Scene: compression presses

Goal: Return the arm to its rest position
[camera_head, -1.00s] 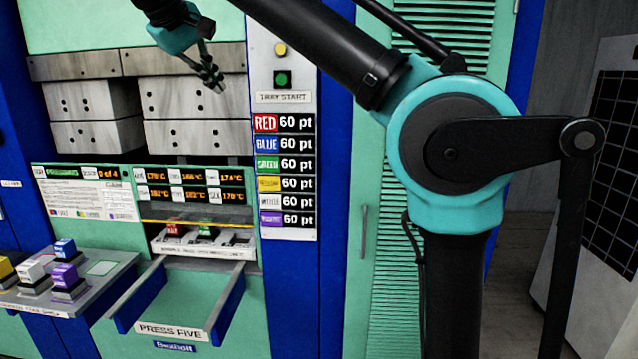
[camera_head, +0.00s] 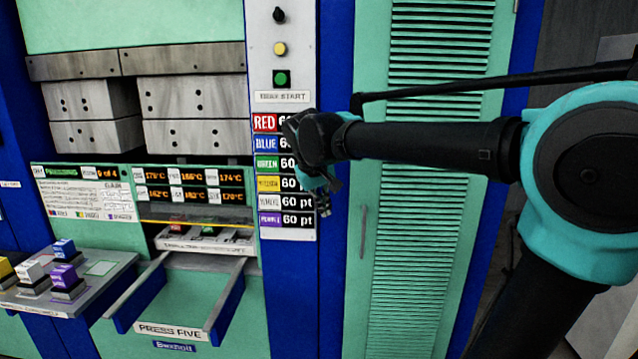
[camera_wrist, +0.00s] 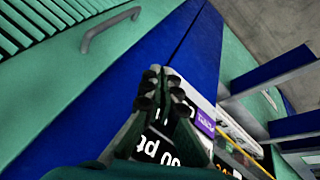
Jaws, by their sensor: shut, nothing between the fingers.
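My gripper (camera_head: 324,202) is shut and empty. In the head view it hangs in front of the lower part of the colour points panel (camera_head: 268,219), covering some of its figures. It is well to the right of the open press tray. In the wrist view my gripper (camera_wrist: 150,88) points past the panel, whose "pt" lettering shows behind the fingers. My arm reaches in from the right, its forearm nearly level.
The press (camera_head: 196,96) stands at left, with a tray (camera_head: 207,248) holding red and green pieces. An empty slide (camera_head: 190,292) sticks out below it. Coloured blocks (camera_head: 64,277) stand on a shelf at left. A green louvred door (camera_head: 437,230) with a handle (camera_head: 363,231) is behind my arm.

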